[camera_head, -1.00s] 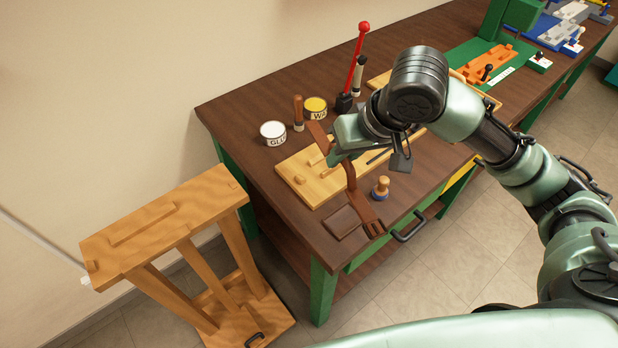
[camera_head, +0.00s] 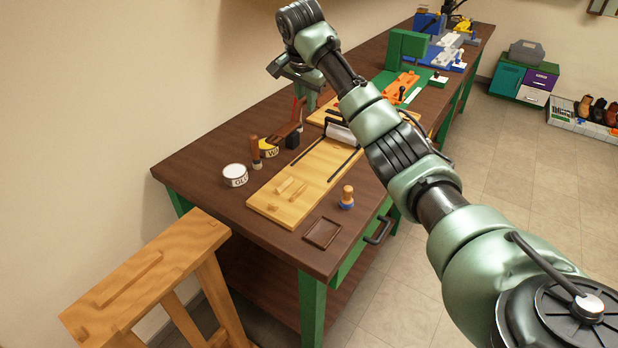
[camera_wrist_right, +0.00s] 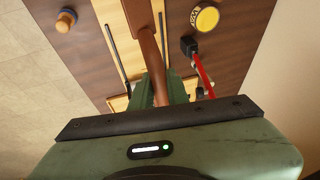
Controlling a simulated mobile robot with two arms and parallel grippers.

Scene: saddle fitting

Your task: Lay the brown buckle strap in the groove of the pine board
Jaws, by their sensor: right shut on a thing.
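The pine board (camera_head: 275,207) lies on the dark brown workbench, with two long dark lines along its length and small wooden blocks near its front end. My right gripper (camera_wrist_right: 160,88) is shut on the brown buckle strap (camera_wrist_right: 148,45), which runs away from the fingers over the board in the right wrist view. In the head view the gripper (camera_head: 300,80) is above the bench past the board, partly hidden by my arm. I cannot make out the buckle. My left gripper is out of view.
A white glue tin (camera_head: 235,176), a yellow wax tin (camera_head: 268,147) and a wooden-handled tool (camera_head: 255,153) stand left of the board. A blue-based knob tool (camera_head: 347,198) and a dark leather square (camera_head: 322,232) are right of it. A wooden stand (camera_head: 150,270) is at left.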

